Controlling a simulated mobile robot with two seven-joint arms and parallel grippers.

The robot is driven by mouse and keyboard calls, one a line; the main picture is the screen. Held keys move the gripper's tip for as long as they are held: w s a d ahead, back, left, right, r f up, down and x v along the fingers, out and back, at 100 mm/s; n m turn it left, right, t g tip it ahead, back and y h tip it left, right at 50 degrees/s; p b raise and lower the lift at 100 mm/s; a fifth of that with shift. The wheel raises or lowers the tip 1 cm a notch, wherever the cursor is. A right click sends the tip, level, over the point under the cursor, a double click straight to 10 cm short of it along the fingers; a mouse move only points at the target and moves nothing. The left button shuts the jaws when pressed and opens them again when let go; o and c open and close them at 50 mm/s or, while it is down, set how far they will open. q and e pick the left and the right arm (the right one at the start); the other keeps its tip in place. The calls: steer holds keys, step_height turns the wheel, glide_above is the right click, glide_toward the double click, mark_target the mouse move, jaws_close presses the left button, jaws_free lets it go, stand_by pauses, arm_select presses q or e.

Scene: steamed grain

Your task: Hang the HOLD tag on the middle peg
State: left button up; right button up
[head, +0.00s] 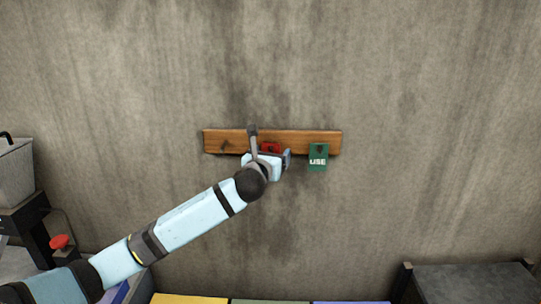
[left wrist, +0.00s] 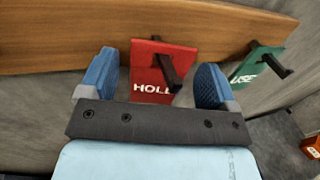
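The red HOLD tag (head: 270,147) is at the middle of the wooden board (head: 215,141) on the wall. In the left wrist view the HOLD tag (left wrist: 146,72) lies against the board, and the dark middle peg (left wrist: 167,72) comes out through its upper part. My left gripper (head: 285,160) is in front of the board and partly hides the tag. In the left wrist view my left gripper (left wrist: 160,82) is open, with one blue finger on each side of the tag. Whether the right finger touches the tag's edge is unclear. My right gripper is out of view.
A green USE tag (head: 318,158) hangs on the right peg, close to the right of my left gripper. It also shows in the left wrist view (left wrist: 247,70). A dark stand (head: 470,283) is at lower right. The wall around the board is clear.

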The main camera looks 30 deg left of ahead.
arm_select(q)
steer(key=shift+s, duration=0.1)
steer(key=s+d+b, duration=0.2)
steer(key=s, duration=1.1)
steer(key=shift+s+d+b, duration=0.2)
steer(key=shift+d+b, duration=0.1)
steer(key=s+d+f+n+g+h, duration=0.25)
steer(key=f+n, duration=0.25)
steer(key=f, duration=0.4)
steer(key=s+d+f+n+g+h, duration=0.1)
steer(key=s+d+f+n, duration=0.25)
steer(key=f, duration=0.55)
steer(key=s+d+f+n+g+h, duration=0.1)
steer(key=s+d+f+n+h, duration=0.15)
steer(key=f+n, duration=0.45)
steer(key=s+d+f+n, duration=0.1)
steer(key=s+f+n, duration=0.4)
steer(key=s+f, duration=0.1)
steer(key=s+d+f+n+g, duration=0.1)
steer(key=s+d+f+n, duration=0.1)
steer(key=s+f+n, duration=0.3)
steer(key=s+d+f+n+g, duration=0.1)
steer(key=s+f+n, duration=0.4)
steer(key=s+f, duration=0.1)
steer(key=shift+s+d+f+h, duration=0.1)
steer(key=shift+s+f+h, duration=0.1)
steer(key=shift+f, duration=0.25)
steer(key=shift+s+d+f+h, duration=0.1)
steer(key=shift+s+f, duration=0.1)
steer(key=shift+f, duration=0.25)
